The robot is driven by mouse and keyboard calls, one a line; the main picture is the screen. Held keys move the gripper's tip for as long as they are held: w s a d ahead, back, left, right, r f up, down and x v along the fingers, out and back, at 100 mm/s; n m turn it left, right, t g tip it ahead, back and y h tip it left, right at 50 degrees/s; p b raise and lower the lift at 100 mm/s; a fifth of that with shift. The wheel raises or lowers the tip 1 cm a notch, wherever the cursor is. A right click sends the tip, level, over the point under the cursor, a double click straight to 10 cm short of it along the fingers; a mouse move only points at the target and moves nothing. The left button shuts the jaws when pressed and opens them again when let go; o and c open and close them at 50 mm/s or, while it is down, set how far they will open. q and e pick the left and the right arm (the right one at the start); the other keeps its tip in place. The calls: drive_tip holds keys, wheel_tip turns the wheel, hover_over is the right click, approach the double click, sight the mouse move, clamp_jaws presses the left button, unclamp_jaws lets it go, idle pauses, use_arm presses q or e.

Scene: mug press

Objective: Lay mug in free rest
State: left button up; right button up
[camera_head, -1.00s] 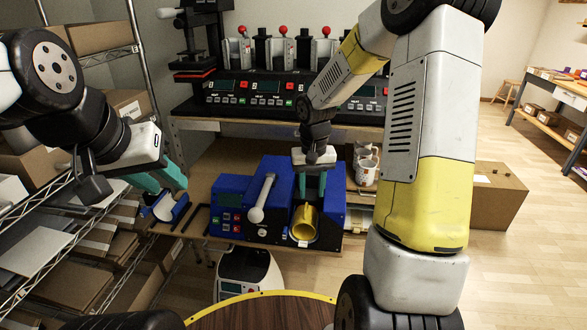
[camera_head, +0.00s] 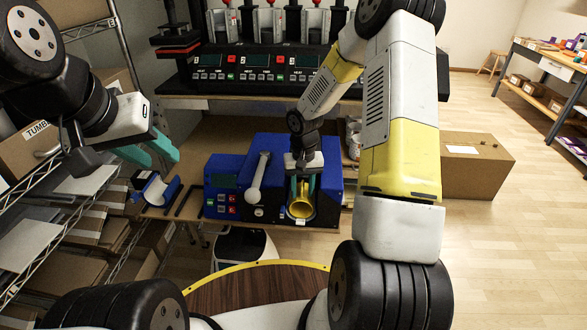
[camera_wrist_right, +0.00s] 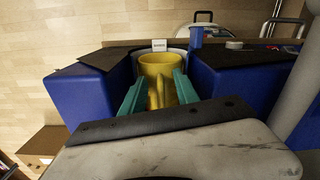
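A yellow mug (camera_head: 300,209) lies on its side in the cradle at the front of the blue press (camera_head: 225,172), its mouth facing the head camera. My right gripper (camera_head: 302,186) is directly over the mug. In the right wrist view its teal fingers (camera_wrist_right: 159,82) stand apart on either side of the mug's upright handle (camera_wrist_right: 155,98), with gaps beside the handle. They hide parts of the mug's sides. My left gripper (camera_head: 148,152) has its teal fingers apart and looks empty, above a small blue and white holder (camera_head: 158,190) at the left.
A black multi-station press (camera_head: 240,68) stands on the bench behind. White mugs (camera_head: 353,140) stand partly hidden behind my right arm. Metal shelves with boxes (camera_head: 25,150) line the left side. A cardboard box (camera_head: 475,165) is on the floor at right, with open floor around it.

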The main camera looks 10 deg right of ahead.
clamp_jaws()
drive_tip(key=shift+r, duration=0.15)
idle(1.6)
drive_tip(key=shift+s, duration=0.1)
drive_tip(key=s+a, duration=0.3)
drive_tip(key=s, duration=0.9)
drive_tip(key=shift+s+a, duration=0.4)
idle(1.5)
drive_tip(key=shift+r, duration=0.2)
